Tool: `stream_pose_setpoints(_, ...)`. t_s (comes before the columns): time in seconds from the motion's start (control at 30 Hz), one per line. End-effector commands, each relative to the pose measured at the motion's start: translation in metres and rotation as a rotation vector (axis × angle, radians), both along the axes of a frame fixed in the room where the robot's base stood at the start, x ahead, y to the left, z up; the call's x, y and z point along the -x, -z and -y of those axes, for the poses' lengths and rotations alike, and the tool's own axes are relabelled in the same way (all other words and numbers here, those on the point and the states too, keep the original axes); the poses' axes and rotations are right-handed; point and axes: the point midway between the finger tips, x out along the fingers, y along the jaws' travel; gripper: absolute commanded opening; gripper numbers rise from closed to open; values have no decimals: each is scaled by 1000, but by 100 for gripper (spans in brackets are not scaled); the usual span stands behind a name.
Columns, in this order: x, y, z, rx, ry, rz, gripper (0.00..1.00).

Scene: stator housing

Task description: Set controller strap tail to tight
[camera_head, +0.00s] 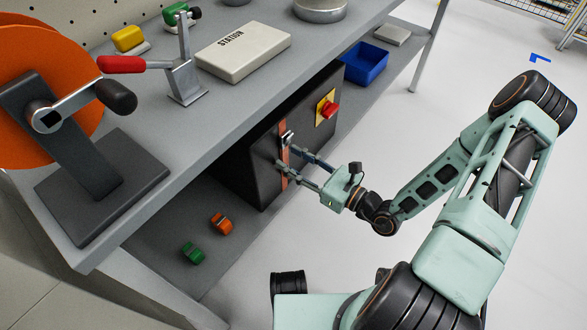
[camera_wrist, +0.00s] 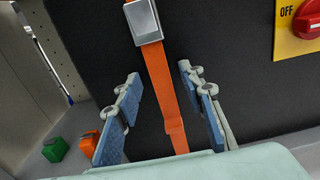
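The controller is a black box (camera_head: 253,160) on the lower shelf of the bench. An orange strap (camera_wrist: 167,85) runs down its front face through a silver buckle (camera_wrist: 143,22). The strap's tail hangs below the buckle, with a fold or end tab (camera_wrist: 175,127) near its lower part. In the head view the strap (camera_head: 284,155) is partly behind my fingers. My gripper (camera_wrist: 160,105) is open in front of the box, with one blue-padded finger on each side of the strap tail. Both fingers look apart from the strap. The strap's lowest end is hidden behind my gripper body.
A red switch (camera_head: 329,109) on a yellow plate sits right of the strap. A blue bin (camera_head: 366,63) stands on the shelf beyond the box. An orange clip (camera_head: 221,223) and a green clip (camera_head: 192,253) lie left of it. The bench top (camera_head: 215,105) overhangs the box.

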Motion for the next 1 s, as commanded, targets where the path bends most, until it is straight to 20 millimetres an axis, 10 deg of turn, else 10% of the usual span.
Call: stream_pose_setpoints(1.0,14,-21,-5,63,-95,21,36)
